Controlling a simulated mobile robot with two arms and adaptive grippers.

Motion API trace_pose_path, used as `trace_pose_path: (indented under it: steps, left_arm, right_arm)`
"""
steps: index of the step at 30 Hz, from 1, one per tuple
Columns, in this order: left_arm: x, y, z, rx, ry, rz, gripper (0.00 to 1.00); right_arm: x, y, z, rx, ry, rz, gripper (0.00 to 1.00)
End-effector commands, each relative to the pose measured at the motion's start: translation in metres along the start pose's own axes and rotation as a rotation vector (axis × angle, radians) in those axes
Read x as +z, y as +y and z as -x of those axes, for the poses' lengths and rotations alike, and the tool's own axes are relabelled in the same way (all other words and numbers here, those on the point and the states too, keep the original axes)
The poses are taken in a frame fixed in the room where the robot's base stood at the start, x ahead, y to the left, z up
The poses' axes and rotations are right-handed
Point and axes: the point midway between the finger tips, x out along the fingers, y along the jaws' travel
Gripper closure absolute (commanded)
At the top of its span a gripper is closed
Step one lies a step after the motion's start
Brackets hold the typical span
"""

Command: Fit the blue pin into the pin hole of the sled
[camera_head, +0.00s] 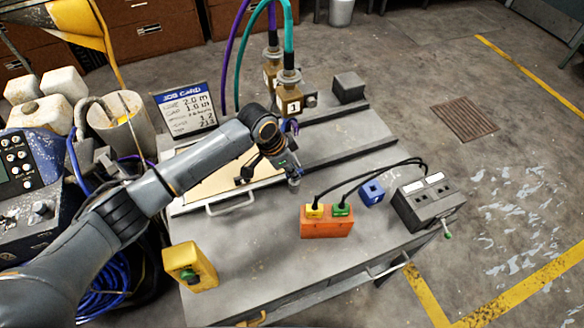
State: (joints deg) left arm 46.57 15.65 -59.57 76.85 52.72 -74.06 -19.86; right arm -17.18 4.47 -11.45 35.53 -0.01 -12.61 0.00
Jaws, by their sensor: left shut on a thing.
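My left gripper (285,172) reaches over the pale board (225,180) on the grey table and points down near the board's right edge. It is shut on a small greyish thing (294,184), too small and partly hidden to make out. A blue block (372,192) with a dark spot on its face sits on the table to the right, apart from the gripper. I cannot tell a separate blue pin. I cannot clearly make out the sled or its pin hole; the area under the gripper is partly covered by my arm. My right gripper is not in view.
An orange block (326,229) holds yellow and green plugs, with black cables to a grey box (428,203). Brass fittings (289,95) with hoses stand behind the board, beside a job card (186,108). A yellow block (190,267) is at the front left. The front tabletop is mostly clear.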

Motion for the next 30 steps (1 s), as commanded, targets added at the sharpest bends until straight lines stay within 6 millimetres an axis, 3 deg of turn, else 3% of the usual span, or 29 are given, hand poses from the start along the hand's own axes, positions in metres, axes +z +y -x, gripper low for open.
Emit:
trace_pose_path:
  steps: [30]
  left_arm:
    - [0.0, -0.0005, -0.0003, 0.0, 0.001, 0.001, 1.0]
  right_arm:
    - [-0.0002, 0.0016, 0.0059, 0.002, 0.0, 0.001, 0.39]
